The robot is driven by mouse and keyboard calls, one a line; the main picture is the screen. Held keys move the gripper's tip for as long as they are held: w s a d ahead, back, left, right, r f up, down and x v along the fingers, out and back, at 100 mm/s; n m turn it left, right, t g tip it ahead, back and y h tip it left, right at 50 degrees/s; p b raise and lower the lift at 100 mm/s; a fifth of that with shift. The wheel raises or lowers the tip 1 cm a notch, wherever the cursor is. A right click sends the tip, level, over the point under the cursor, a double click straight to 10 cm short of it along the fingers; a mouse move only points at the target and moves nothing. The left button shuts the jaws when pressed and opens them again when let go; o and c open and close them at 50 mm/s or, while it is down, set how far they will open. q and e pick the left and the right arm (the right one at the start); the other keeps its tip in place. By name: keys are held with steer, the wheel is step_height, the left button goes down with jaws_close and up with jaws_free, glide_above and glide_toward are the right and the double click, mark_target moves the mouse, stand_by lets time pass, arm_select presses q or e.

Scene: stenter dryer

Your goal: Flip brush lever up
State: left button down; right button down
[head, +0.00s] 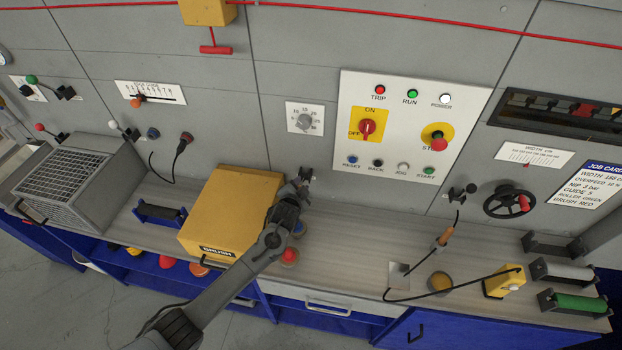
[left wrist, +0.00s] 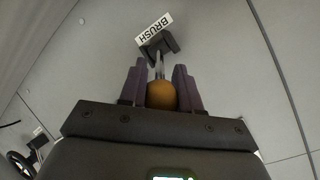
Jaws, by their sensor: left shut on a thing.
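The brush lever has a round orange-yellow knob (left wrist: 161,95), a thin metal shaft and a dark bracket (left wrist: 161,45) on the grey wall. A white BRUSH label (left wrist: 153,28) is beside the bracket in the left wrist view. My left gripper (left wrist: 159,78) has its purple-grey fingers on both sides of the knob and is shut on it. In the head view the left gripper (head: 303,180) reaches to the wall just right of the yellow box, and it hides the knob there. I cannot tell the lever's exact angle. My right gripper is not in view.
A yellow box labelled BRUSH (head: 230,212) stands on the bench close left of my left arm. A white control panel (head: 412,128) is on the wall to the right. A red-topped knob (head: 289,255) sits on the bench beside the arm. A handwheel (head: 509,201) is farther right.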

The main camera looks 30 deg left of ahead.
mark_target(302, 181)
arm_select(q)
steer(key=r+g+p, duration=0.1)
steer(key=w+r+g+p, duration=0.1)
steer(key=p, duration=0.1)
steer(key=r+g+p, duration=0.1)
steer(key=p, duration=0.1)
steer(key=shift+w+a+h, duration=0.15)
steer(key=shift+w+h, duration=0.1)
steer(key=shift+h, duration=0.15)
steer(key=shift+w+r+g, duration=0.1)
steer(key=shift+w+g, duration=0.15)
steer(key=shift+g, duration=0.25)
steer(key=shift+w+a+r+g+h+p, duration=0.2)
steer(key=shift+w+g+h+p, duration=0.25)
steer(key=shift+g, duration=0.35)
steer(key=shift+w+a, duration=0.15)
steer(key=shift+w, duration=0.05)
steer(key=shift+w+a+r, duration=0.15)
steer(key=shift+w+r, duration=0.05)
steer(key=shift+w, duration=0.3)
